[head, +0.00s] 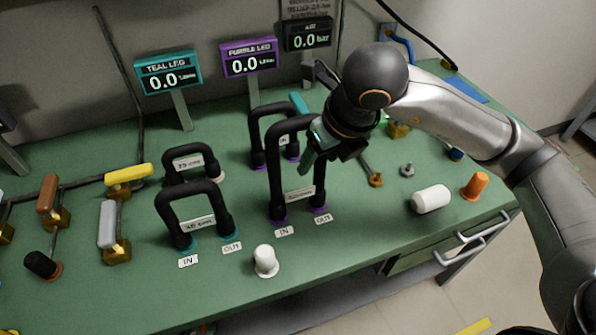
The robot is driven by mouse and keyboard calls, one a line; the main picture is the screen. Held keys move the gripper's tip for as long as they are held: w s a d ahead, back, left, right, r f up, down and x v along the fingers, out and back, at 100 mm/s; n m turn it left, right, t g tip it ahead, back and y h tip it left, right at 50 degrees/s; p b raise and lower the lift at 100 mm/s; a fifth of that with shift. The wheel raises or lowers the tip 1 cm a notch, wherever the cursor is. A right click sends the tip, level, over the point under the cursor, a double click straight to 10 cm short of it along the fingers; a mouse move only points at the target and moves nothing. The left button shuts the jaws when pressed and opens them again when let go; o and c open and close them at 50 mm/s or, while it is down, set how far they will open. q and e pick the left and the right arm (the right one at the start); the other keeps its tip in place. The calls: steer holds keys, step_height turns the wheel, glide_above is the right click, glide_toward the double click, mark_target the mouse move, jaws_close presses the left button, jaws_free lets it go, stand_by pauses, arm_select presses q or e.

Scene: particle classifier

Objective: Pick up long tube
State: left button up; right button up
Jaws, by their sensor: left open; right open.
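The long tube (274,165) is a tall black inverted U standing upright on the green bench, with purple collars at its feet beside IN and OUT labels. A small white label hangs across its lower part. My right gripper (303,135) is open at the tube's upper right corner, its teal-tipped fingers apart on either side of the top bar. Part of that corner and the right leg is hidden behind the gripper. I cannot tell whether the fingers touch the tube. My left gripper is not in view.
Shorter black tubes stand left (187,195) and behind (258,125). A white knob (265,260) stands in front, with a white cylinder (431,199) and orange knob (475,186) to the right. Yellow (128,173) and grey (107,223) valve handles are left. Displays line the back.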

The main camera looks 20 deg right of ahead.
jaws_close()
stand_by(0.3)
stand_by(0.3)
